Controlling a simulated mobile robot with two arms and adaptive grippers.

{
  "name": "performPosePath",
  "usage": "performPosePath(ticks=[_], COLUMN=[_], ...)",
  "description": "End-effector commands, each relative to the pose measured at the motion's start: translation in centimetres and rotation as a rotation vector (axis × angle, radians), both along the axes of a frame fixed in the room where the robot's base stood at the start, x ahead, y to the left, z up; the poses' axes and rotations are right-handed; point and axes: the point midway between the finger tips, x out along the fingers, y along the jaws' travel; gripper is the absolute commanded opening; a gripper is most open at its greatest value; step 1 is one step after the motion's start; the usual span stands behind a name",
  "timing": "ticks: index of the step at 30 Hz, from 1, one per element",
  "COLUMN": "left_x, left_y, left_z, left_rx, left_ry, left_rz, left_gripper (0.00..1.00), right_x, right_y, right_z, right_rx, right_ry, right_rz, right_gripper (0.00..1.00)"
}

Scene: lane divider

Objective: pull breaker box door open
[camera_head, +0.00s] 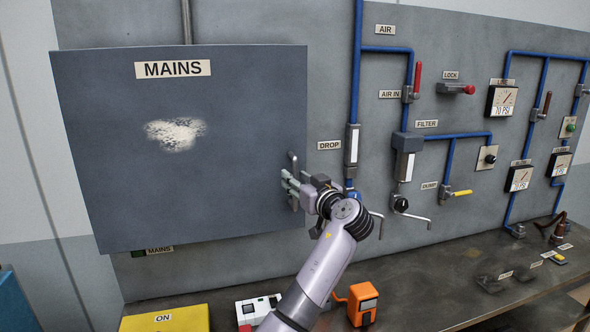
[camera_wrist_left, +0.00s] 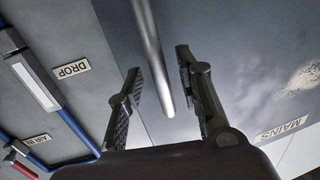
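The breaker box door (camera_head: 200,110) is a large dark grey panel with a MAINS label and a worn pale patch, at the left of the head view. I cannot tell whether it is slightly ajar. Its metal handle (camera_head: 292,161) is near the door's right edge, partly hidden by my gripper. My left gripper (camera_head: 290,186) is at the handle. In the left wrist view, the handle (camera_wrist_left: 151,55) is a round bar between the two spread fingers of my left gripper (camera_wrist_left: 162,90), with gaps visible on both sides. My right gripper is not in view.
Right of the door, the wall panel carries blue pipes (camera_head: 357,60), gauges (camera_head: 501,101) and valves. Below is a dark bench (camera_head: 430,282) with a yellow ON box (camera_head: 165,320), a white-and-red device (camera_head: 257,307) and an orange device (camera_head: 362,303).

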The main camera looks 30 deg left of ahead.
Motion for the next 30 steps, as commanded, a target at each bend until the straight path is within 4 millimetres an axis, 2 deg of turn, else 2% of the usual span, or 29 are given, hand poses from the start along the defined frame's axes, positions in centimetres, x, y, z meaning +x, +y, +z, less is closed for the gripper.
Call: performPosePath(ticks=[4,13,28,30], left_x=[0.50,0.63,0.61,0.61], left_y=[1.00,1.18,1.15,1.15], left_z=[0.12,-0.05,-0.04,-0.04], left_rx=[0.000,0.000,0.000,0.000], left_ry=[0.001,0.000,0.000,0.000], left_rz=[0.001,0.000,0.000,0.000], left_gripper=[0.33,0.33,0.00,0.00], right_x=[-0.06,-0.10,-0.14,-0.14], right_y=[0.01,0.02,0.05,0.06], right_z=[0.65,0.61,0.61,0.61], right_rx=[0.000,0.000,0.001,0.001], right_ry=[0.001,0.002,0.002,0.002], right_rz=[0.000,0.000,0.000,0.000], right_gripper=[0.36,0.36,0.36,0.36])
